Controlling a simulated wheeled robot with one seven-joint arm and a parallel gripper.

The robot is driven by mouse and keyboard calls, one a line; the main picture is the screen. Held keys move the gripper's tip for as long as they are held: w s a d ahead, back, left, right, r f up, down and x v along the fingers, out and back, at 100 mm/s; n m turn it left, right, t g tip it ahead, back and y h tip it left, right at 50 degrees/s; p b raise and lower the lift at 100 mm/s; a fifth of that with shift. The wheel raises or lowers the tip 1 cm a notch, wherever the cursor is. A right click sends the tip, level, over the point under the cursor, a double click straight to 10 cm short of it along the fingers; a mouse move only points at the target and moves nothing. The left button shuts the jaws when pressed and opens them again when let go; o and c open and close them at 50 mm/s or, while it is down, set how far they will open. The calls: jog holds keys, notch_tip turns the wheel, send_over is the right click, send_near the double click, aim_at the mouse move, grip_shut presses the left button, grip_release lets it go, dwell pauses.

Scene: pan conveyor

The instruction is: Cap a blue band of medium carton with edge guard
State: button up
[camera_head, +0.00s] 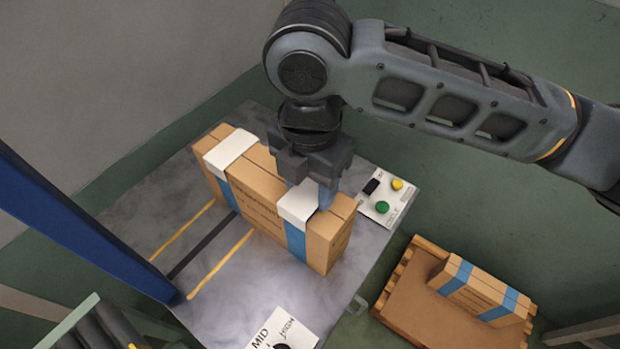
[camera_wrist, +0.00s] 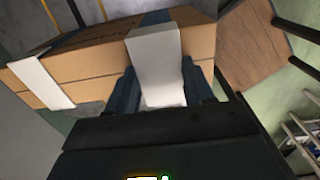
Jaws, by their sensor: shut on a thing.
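The medium carton (camera_head: 258,199) is a brown box standing on the grey table, with two blue bands. A white edge guard (camera_head: 230,149) sits over the top edge at the left band (camera_head: 228,190). A second white edge guard (camera_head: 298,204) lies over the top edge at the right band (camera_head: 295,241). My gripper (camera_head: 317,190) is over this right end of the carton, its fingers at the second guard. In the wrist view, the two fingers (camera_wrist: 160,90) stand on either side of the second guard (camera_wrist: 157,60), shut on it. The first guard (camera_wrist: 41,82) shows at left.
A control box (camera_head: 385,195) with green and yellow buttons stands right of the carton. A wooden pallet (camera_head: 405,300) with a smaller blue-banded carton (camera_head: 478,290) is at lower right. A blue post (camera_head: 80,225) rises at left. A MID/HIGH dial plate (camera_head: 280,332) is at the front.

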aim_at(310, 192)
jog(key=shift+f, duration=0.25)
jog(key=o, duration=1.1)
jog(key=shift+c, duration=0.2)
jog(key=shift+r, duration=0.1)
notch_tip(310, 192, up, 8)
jog(key=shift+f+b, duration=0.2)
jog(key=shift+b, duration=0.1)
jog(key=shift+s, duration=0.15)
